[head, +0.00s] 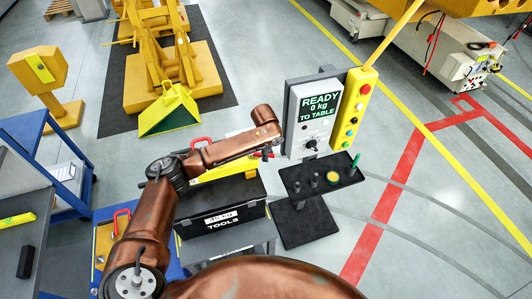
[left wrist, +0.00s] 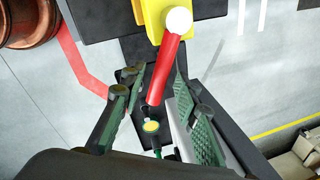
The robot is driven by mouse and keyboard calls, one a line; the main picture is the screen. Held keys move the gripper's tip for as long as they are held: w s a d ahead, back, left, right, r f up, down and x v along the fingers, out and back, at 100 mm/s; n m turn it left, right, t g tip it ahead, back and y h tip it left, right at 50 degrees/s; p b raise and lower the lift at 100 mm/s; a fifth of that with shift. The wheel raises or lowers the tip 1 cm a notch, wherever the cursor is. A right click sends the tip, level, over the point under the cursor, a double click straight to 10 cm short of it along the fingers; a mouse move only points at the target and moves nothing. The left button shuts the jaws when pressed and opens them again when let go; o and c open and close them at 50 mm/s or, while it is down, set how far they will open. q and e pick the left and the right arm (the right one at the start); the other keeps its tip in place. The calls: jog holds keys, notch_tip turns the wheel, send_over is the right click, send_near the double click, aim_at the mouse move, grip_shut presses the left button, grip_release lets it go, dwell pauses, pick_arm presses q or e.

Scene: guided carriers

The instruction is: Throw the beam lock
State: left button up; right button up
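A red lever (left wrist: 164,72) with a white ball end (left wrist: 178,20) shows in the left wrist view, and I take it to be the beam lock. It slants down from a yellow block (left wrist: 146,15) toward a small grey rod end. My left gripper (left wrist: 155,76) is open, one green-padded finger on each side of the lever. A gap shows on both sides, and I see no grip on it. In the head view the left arm reaches to the left of the console (head: 314,118). Its fingers are mostly hidden there. My right gripper is in neither view.
The console reads READY 0 kg TO TABLE, with a yellow button strip (head: 352,108) beside it. Below is a dark shelf (head: 345,184) with a yellow button (head: 333,177) and a green peg (head: 355,161). A black tool case (head: 190,226) stands under the arm.

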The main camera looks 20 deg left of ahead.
pick_arm(q)
grip_shut()
dwell(0.5)
jog(key=shift+w+r+n+p, duration=0.25)
jog(key=shift+w+n+p, duration=0.2)
jog(key=shift+n+p, duration=0.45)
jog(key=shift+w+a+f+n+p, duration=0.2)
jog(key=shift+w+n+p, duration=0.35)
jog(key=shift+n, duration=0.15)
jog(key=shift+o, duration=0.5)
grip_release()
jog(key=shift+o, duration=0.3)
jog(key=shift+y, duration=0.3)
